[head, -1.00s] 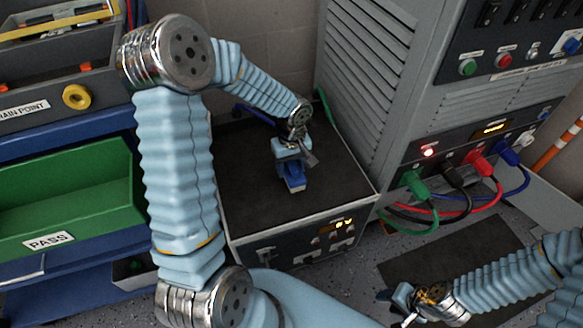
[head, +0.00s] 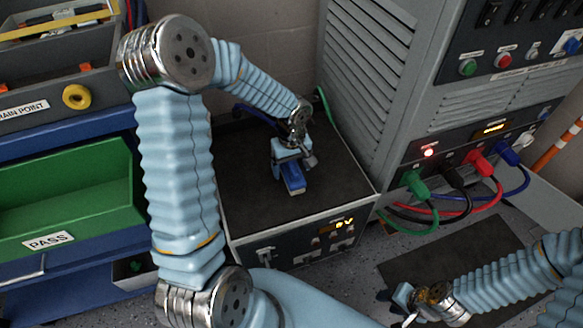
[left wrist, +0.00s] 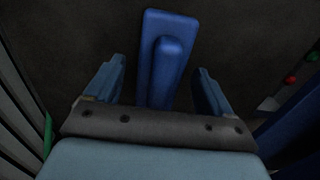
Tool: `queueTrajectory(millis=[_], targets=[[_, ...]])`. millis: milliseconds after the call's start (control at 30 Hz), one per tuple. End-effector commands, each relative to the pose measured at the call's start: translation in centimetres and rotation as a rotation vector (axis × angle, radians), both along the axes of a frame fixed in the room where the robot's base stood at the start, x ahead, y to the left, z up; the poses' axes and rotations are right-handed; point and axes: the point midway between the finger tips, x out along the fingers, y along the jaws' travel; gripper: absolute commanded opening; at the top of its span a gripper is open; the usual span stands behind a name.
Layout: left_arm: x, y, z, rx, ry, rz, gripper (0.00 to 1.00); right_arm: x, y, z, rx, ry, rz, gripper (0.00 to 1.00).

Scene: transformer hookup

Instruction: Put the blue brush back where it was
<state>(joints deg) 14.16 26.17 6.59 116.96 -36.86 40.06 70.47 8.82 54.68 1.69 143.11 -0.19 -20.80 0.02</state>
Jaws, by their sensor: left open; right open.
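The blue brush (head: 293,177) lies on the dark top of the instrument box (head: 250,205). In the left wrist view the blue brush (left wrist: 166,62) shows its flat body and raised handle. My left gripper (head: 287,163) is over the brush's rear end. In the left wrist view my left gripper (left wrist: 160,85) is open, with one finger on each side of the brush and a gap to each. The brush's near end is hidden behind the gripper body. My right gripper (head: 395,305) is open and low over the floor at the lower right.
A grey cabinet (head: 370,100) with green, black, red and blue cables plugged in stands at the right. A green PASS bin (head: 70,190) is at the left. The front part of the box top is clear. A dark mat (head: 460,260) lies on the floor.

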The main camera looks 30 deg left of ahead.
Motion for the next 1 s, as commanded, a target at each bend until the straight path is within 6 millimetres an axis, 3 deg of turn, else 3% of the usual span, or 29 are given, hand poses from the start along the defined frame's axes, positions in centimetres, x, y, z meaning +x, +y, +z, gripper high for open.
queueTrajectory(millis=[300, 500, 1000], targets=[[0.1, 0.0, 7.3, 0.002, -0.006, 0.000, 0.83, 0.0, 0.0, 0.4, 0.000, 0.001, 0.001, 0.43], [0.0, 0.0, 10.2, 0.000, -0.001, -0.001, 0.83, 0.0, 0.0, 0.5, 0.001, 0.000, 0.001, 0.43], [0.0, 0.0, 10.9, 0.001, 0.001, -0.001, 0.83, 0.0, 0.0, 0.5, 0.001, 0.000, 0.001, 0.43]])
